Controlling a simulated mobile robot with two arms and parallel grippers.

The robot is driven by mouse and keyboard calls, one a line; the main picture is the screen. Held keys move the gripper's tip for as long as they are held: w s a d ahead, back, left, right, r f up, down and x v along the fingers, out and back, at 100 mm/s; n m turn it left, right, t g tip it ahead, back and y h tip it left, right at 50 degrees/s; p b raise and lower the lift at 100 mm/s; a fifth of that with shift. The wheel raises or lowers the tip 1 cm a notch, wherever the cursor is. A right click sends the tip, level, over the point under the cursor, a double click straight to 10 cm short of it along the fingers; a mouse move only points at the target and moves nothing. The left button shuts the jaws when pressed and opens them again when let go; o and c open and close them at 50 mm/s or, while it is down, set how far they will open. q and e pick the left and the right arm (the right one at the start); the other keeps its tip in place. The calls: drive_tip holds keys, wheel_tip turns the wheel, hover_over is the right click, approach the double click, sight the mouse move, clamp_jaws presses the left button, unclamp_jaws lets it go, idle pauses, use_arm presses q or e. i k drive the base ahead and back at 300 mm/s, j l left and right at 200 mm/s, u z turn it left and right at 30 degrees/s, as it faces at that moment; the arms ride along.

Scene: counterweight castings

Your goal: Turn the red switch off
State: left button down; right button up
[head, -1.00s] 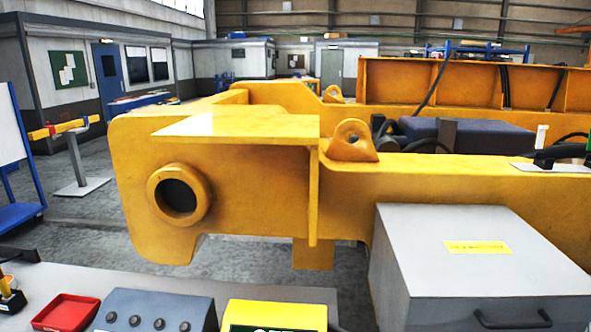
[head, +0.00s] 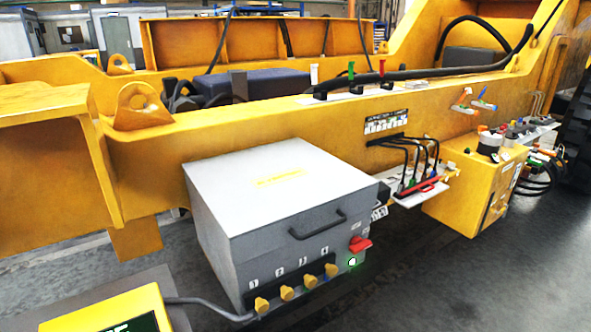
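The red switch (head: 360,244) is on the front face of a grey box (head: 290,225), near its right edge. It looks like a red rotary handle, turned roughly sideways. A small green light (head: 352,262) glows just below it. Neither of my grippers shows in the head view.
Several yellow knobs (head: 286,292) line the lower front of the box, and its lid has a dark handle (head: 318,226). A yellow device (head: 100,312) with a cable stands at the lower left. A yellow beam runs behind the box. Floor at the lower right is clear.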

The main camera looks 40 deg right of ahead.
sight(357, 245)
drive_tip(key=z, duration=1.65)
